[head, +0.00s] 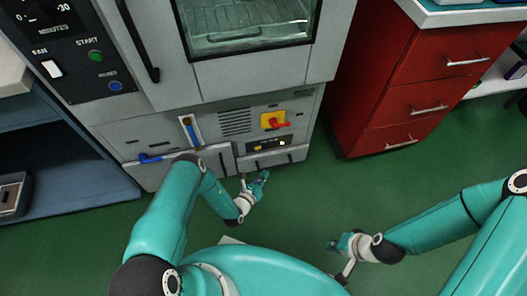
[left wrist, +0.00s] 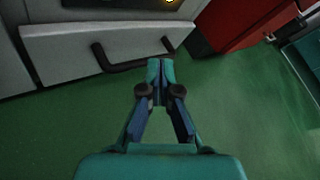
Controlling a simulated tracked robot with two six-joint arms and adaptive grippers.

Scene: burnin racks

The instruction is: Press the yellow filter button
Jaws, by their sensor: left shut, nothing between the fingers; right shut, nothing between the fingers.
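My left gripper (head: 264,174) is shut and empty, in front of the cabinet's bottom drawer and below the panel. In the left wrist view its fingertips (left wrist: 160,64) are together, below the drawer handle and apart from the button. My right gripper (head: 334,246) is shut and empty, over the green floor.
A red rotary switch on a yellow plate (head: 273,121) sits just above the panel. A black drawer handle (left wrist: 125,64) sticks out near my left fingertips. A blue lever (head: 156,157) is at the left. A red drawer unit (head: 375,92) stands at the right. The floor between is clear.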

